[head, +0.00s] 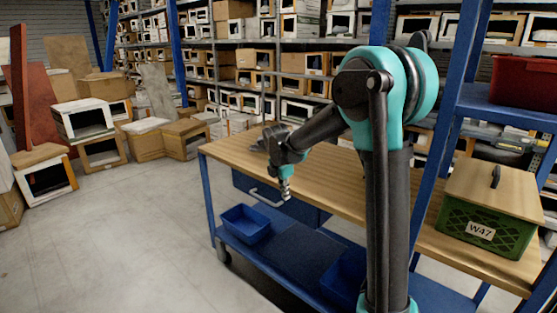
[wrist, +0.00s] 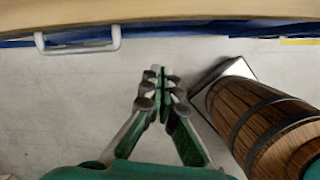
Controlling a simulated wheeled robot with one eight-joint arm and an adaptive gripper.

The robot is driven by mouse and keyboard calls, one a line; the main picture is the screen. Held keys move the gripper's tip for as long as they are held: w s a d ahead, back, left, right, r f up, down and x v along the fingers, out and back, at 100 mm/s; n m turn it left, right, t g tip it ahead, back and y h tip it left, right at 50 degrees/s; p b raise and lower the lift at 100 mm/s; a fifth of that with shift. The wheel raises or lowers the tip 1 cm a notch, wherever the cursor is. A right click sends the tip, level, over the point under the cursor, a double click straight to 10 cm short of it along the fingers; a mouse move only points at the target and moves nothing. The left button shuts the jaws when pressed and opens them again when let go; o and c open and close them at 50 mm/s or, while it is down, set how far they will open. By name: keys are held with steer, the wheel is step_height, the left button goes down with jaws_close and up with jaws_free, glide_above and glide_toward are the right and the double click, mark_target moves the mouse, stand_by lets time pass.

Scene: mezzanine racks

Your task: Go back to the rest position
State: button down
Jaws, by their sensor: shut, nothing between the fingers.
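My gripper (head: 285,188) hangs from my bent arm in front of the wooden-topped blue workbench (head: 335,172) in the head view, pointing down. In the wrist view my gripper (wrist: 162,82) shows its two fingers closed together at the tips, with nothing between them. Below it lies the grey floor (wrist: 75,95). The bench's edge with a white drawer handle (wrist: 78,42) runs along the top of the wrist view, apart from the fingers.
A wooden barrel (wrist: 262,125) stands right of my fingers in the wrist view. A green crate (head: 485,232) labelled W47, with a wooden lid, sits on the bench at the right. A blue bin (head: 246,224) is on the lower shelf. The floor at left is open.

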steer(key=s+d+f+m, duration=0.2)
steer(key=s+d+m, duration=0.3)
steer(key=s+m, duration=0.3)
steer(key=s+d+f+m+t+y, duration=0.1)
steer(key=s+d+f+m, duration=0.2)
steer(key=s+d+m, duration=0.3)
steer(key=s+d+f+m+t, duration=0.1)
steer(key=s+d+f+m, duration=0.2)
steer(key=s+m, duration=0.7)
steer(key=s+d, duration=0.2)
steer(key=s, duration=0.2)
steer(key=shift+s+d+m, duration=0.2)
steer(key=shift+d+m, duration=0.1)
steer(key=shift+m, duration=0.1)
